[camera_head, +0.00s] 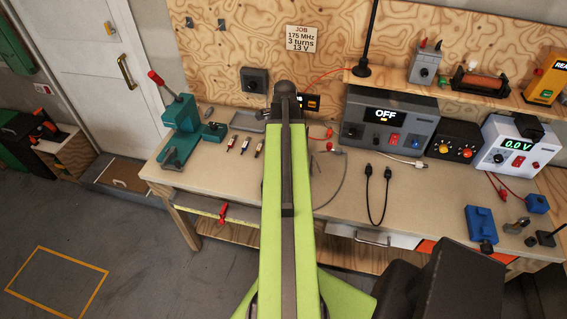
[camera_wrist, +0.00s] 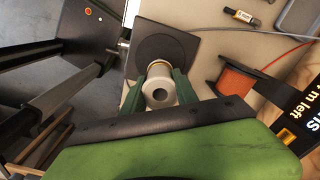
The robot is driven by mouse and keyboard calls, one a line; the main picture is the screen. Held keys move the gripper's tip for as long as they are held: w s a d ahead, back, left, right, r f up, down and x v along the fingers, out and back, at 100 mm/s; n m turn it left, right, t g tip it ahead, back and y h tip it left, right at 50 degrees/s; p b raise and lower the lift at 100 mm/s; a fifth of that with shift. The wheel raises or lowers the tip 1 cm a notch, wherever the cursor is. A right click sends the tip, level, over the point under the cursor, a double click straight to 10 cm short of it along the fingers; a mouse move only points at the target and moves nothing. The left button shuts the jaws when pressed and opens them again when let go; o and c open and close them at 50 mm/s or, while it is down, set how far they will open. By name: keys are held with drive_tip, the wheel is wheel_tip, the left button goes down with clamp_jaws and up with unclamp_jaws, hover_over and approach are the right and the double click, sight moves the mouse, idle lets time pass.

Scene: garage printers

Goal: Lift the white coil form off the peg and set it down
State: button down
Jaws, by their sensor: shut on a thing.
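The white coil form (camera_wrist: 158,95) is a short white tube with a round hole, seen nearly end-on in the middle of the wrist view. My gripper (camera_wrist: 162,82) is shut on it, with one green finger on each side. Behind it is a dark square plate with a round disc (camera_wrist: 176,46). The peg is not clearly seen, and I cannot tell whether the form is still around it or clear of it. In the head view my own arm hides the gripper and the form.
The bench (camera_head: 240,185) carries a teal press (camera_head: 180,128), loose tools, a grey supply reading OFF (camera_head: 388,122) and a black cable (camera_head: 377,195). Its front middle is fairly clear.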

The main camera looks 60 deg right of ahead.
drive_tip(key=shift+r, duration=0.1)
wheel_tip(320, 180, up, 4)
drive_tip(key=p, duration=0.4)
idle(0.4)
drive_tip(key=w+d, duration=0.7)
drive_tip(key=w, duration=0.3)
idle(1.1)
